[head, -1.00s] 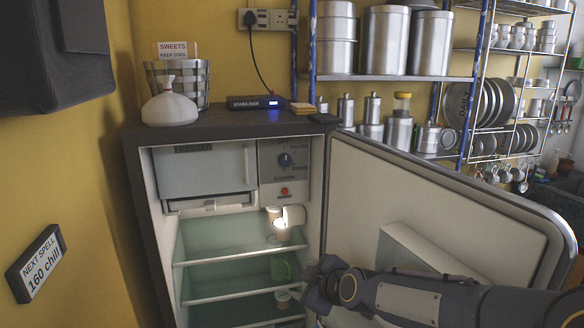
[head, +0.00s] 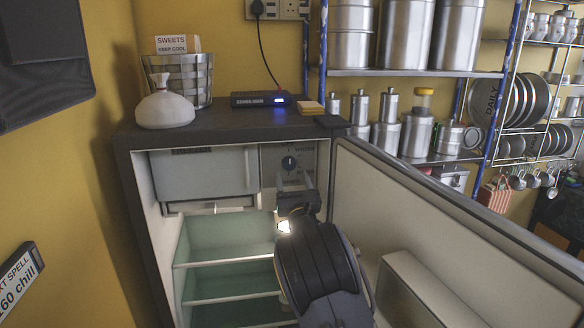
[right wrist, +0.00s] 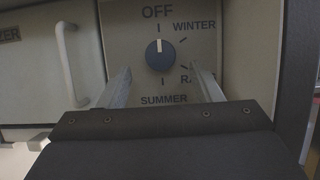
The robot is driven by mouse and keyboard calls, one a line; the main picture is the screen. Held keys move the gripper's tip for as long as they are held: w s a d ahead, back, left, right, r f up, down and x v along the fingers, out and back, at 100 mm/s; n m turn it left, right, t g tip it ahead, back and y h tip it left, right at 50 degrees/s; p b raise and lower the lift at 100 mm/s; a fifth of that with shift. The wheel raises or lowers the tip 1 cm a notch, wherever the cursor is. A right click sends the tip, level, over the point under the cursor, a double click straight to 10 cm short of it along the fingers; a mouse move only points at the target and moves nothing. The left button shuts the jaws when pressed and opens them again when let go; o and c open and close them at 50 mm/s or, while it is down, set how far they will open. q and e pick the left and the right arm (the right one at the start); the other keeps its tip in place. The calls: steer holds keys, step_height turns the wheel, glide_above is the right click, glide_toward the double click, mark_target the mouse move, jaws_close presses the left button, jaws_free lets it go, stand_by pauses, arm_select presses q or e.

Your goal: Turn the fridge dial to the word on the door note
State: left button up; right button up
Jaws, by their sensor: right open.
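The fridge dial (head: 289,163) is a round blue knob on a grey panel at the top right inside the open fridge (head: 128,165). In the right wrist view the dial (right wrist: 160,55) has a white mark pointing up at OFF. WINTER, a word starting "RA" and SUMMER are printed around it; a finger partly covers the "RA" word. My right gripper (head: 293,184) is open just below and in front of the dial. In the wrist view its fingers (right wrist: 159,75) stand apart either side below the knob, with no visible contact. No note shows on the door's inner face. My left gripper is out of view.
The open fridge door (head: 430,215) spreads to the right of my arm. A freezer compartment (head: 203,173) is left of the dial. A wall sign (head: 20,285) ending "160 chill" is at the left. A stabilizer box (head: 260,99), basket and white bundle stand on the fridge top.

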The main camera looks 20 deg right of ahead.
mark_target(290, 167)
steer(key=p+x, duration=0.1)
steer(key=x, duration=0.3)
steer(key=shift+f, duration=0.1)
steer(key=c, duration=1)
